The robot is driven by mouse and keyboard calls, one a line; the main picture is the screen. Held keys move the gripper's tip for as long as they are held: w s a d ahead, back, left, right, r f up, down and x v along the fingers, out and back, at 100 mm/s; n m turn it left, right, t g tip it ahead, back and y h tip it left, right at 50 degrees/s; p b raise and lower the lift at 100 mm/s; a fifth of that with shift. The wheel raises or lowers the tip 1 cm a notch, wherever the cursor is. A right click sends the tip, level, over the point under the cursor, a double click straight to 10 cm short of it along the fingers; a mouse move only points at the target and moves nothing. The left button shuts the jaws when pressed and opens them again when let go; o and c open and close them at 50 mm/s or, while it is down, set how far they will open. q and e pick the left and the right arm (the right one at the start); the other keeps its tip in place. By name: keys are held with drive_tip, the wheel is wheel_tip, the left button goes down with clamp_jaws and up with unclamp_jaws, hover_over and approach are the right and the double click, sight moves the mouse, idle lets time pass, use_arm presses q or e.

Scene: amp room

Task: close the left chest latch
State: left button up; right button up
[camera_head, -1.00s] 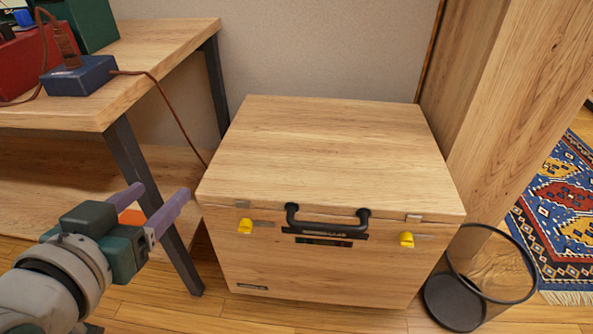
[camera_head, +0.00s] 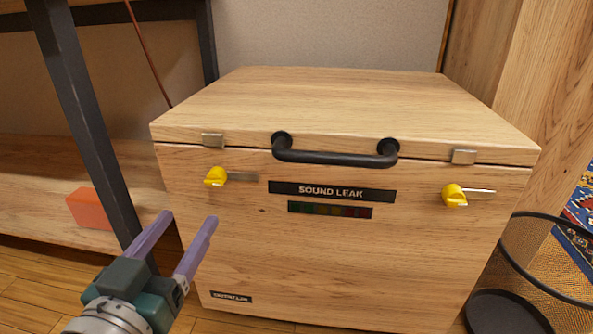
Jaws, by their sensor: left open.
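The wooden chest (camera_head: 340,265) stands on the floor with its lid (camera_head: 350,105) down. The left chest latch (camera_head: 215,176) is a yellow knob with a grey bar pointing right, on the front face below a small metal catch (camera_head: 212,140) on the lid edge. The right latch (camera_head: 455,195) looks alike, its bar also lying sideways. A black handle (camera_head: 335,157) sits between them. My left gripper (camera_head: 182,228) is open and empty, its purple fingers below and left of the left latch, apart from it. My right gripper is not in view.
A dark table leg (camera_head: 85,120) stands close left of my gripper. An orange block (camera_head: 90,208) lies on the low wooden shelf (camera_head: 30,190). A black mesh bin (camera_head: 540,270) stands at the right. A "SOUND LEAK" label (camera_head: 330,191) is on the chest front.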

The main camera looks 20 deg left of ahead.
sight(212, 184)
use_arm(q)
drive_tip(key=b+x, duration=0.3)
drive_tip(key=x, duration=0.4)
drive_tip(key=shift+w+f+b, duration=0.1)
drive_tip(key=shift+w+b, duration=0.25)
drive_tip(key=shift+w+a, duration=0.2)
drive_tip(key=shift+w, duration=0.25)
clamp_jaws()
